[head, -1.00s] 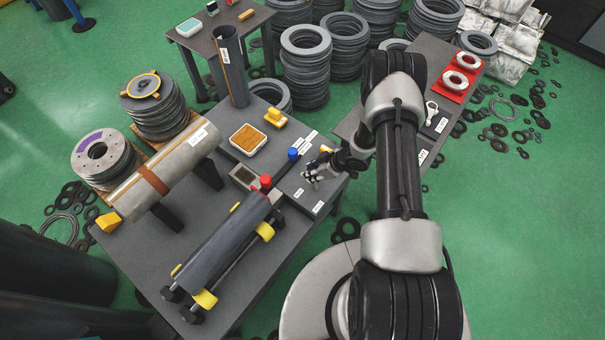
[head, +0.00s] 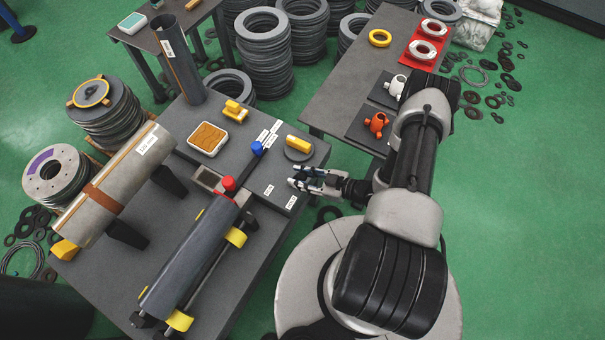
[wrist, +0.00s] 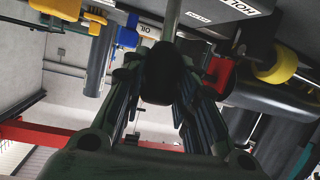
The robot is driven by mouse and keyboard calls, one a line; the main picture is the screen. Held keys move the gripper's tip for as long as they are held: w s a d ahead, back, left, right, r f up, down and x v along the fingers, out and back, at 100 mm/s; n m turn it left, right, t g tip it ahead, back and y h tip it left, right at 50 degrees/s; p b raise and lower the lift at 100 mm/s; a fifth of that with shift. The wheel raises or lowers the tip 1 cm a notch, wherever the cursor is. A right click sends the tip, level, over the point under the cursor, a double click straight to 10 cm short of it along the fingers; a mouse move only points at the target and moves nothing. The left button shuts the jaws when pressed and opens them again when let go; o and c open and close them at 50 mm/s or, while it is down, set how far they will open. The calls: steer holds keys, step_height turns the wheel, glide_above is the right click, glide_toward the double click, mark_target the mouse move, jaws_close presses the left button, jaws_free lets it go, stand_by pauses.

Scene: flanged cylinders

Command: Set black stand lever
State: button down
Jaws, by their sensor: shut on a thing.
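A black rounded lever knob (wrist: 165,75) on a grey rod (wrist: 170,18) sits between my fingers in the wrist view. The rod runs up toward a dark plate with labels such as HOLD. My gripper (head: 293,177) is shut on this knob; in the head view it reaches in from the right at the bench's right edge, beside the label plate (head: 278,205). The knob is too small to make out clearly there. A red knob (head: 228,183) and a blue knob (head: 257,148) stand to its left. They also show in the wrist view, red (wrist: 218,75) and blue (wrist: 127,36).
A dark cylinder (head: 190,255) lies on yellow rollers (head: 179,320). A yellow-handled disc (head: 298,148) stands just above my gripper. A tan-topped tray (head: 207,139) is behind. An orange fitting (head: 377,124) and a red mat (head: 413,49) are on the right table. Green floor lies between the tables.

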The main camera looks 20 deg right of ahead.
steer(key=shift+f, duration=0.15)
stand_by(0.3)
steer(key=c, duration=1.2)
jaws_free()
steer(key=shift+c, duration=0.2)
steer(key=shift+s+d, duration=0.1)
steer(key=shift+d, duration=0.05)
steer(key=v, duration=1.2)
